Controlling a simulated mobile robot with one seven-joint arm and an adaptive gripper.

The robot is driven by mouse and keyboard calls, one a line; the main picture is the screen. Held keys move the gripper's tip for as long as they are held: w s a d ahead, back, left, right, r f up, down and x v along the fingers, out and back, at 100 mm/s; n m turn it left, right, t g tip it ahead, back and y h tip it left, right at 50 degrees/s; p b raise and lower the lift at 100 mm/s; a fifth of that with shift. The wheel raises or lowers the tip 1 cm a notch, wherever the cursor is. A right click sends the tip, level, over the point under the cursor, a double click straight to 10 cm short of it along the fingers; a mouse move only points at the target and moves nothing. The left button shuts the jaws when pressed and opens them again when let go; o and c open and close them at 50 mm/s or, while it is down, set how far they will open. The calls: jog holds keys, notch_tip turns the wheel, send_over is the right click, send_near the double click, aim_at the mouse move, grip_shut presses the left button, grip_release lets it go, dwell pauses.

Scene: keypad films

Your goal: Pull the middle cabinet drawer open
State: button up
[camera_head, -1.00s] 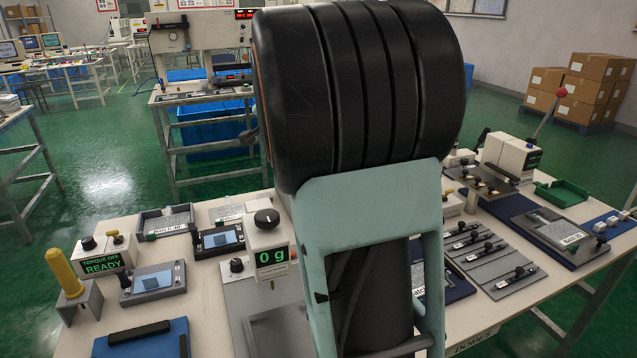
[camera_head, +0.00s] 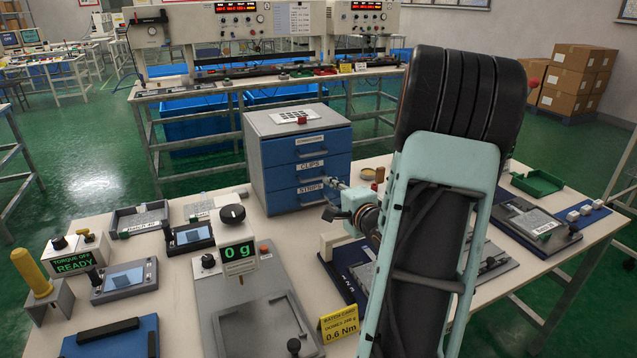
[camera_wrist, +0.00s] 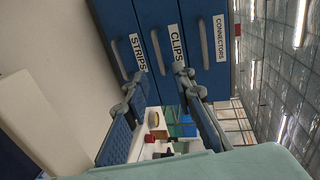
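The small blue and grey cabinet (camera_head: 270,150) stands on the table with three drawers labelled CONNECTORS, CLIPS and STRIPS from top to bottom. All look closed. The middle drawer, CLIPS (camera_head: 325,165), has a grey bar handle; in the wrist view the cabinet appears turned sideways, with the CLIPS handle (camera_wrist: 157,52) between the STRIPS and CONNECTORS handles. My gripper (camera_head: 335,198) is in front of the cabinet's right side, low near the STRIPS drawer. In the wrist view my gripper (camera_wrist: 158,80) is open and empty, its fingertips on either side of the line to the CLIPS handle.
A dark fixture (camera_head: 345,283) lies below my arm. A card with dark squares (camera_head: 295,117) lies on the cabinet top. A green tray (camera_head: 537,183) is at right.

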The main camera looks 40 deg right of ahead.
jog(key=b+x, duration=0.1)
jog(key=x, duration=0.9)
jog(key=shift+w, duration=0.2)
jog(key=shift+f, duration=0.15)
jog(key=shift+c, duration=0.3)
grip_shut()
